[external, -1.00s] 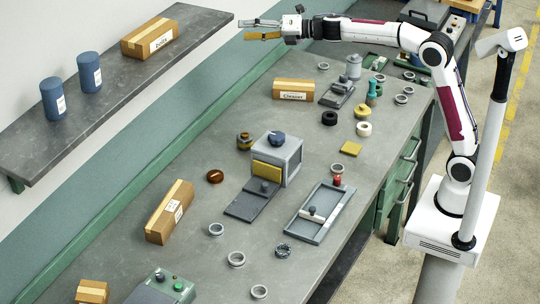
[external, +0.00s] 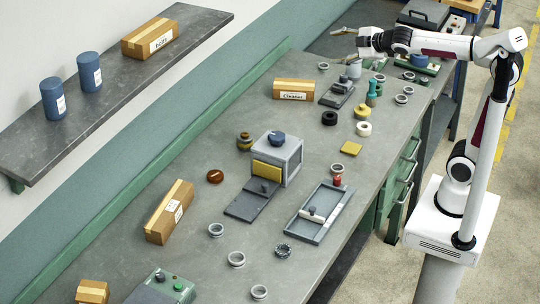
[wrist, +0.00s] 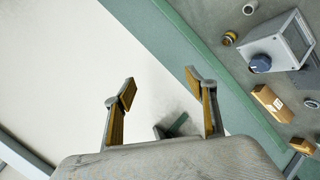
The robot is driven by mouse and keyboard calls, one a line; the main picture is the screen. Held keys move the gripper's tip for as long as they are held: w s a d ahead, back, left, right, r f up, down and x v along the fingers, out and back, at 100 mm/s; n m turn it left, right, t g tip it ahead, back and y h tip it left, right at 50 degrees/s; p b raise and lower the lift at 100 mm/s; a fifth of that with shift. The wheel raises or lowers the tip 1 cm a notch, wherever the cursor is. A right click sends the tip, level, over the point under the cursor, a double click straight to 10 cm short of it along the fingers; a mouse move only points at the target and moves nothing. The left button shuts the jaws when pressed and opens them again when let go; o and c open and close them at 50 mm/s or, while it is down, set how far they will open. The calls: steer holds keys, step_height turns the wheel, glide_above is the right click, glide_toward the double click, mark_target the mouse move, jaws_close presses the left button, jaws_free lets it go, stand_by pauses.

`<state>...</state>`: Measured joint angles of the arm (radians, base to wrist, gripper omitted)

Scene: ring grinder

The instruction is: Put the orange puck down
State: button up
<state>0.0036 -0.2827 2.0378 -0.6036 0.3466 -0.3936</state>
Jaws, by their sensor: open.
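The orange puck (external: 215,176), a small orange-brown disc, lies flat on the grey bench left of the grey box with the dark blue knob (external: 277,160). It touches no other object. My gripper (external: 345,44) is high over the far end of the bench, well away from the puck. In the wrist view my gripper (wrist: 161,92) shows its two tan-padded fingers spread wide with nothing between them. I cannot make out the puck in the wrist view.
A cardboard box (external: 170,211) lies near the puck. A grey tray (external: 320,213), several metal rings and a labelled box (external: 293,89) stand on the bench. A wall shelf (external: 125,75) holds blue canisters and a box. Bare bench surrounds the puck.

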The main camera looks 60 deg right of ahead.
steer(key=s+a+f+m+g+y, duration=0.1)
steer(key=s+f+m+g, duration=0.1)
steer(key=s+f, duration=0.4)
steer(key=s+a+f+m+g+y, duration=0.1)
steer(key=s+f+m, duration=0.3)
steer(key=s, duration=0.8)
steer(key=s+a+f+m+g, duration=0.3)
steer(key=s+f, duration=0.6)
steer(key=shift+s+a+m+g+y, duration=0.2)
steer(key=shift+m+g+y, duration=0.1)
steer(key=shift+y, duration=0.1)
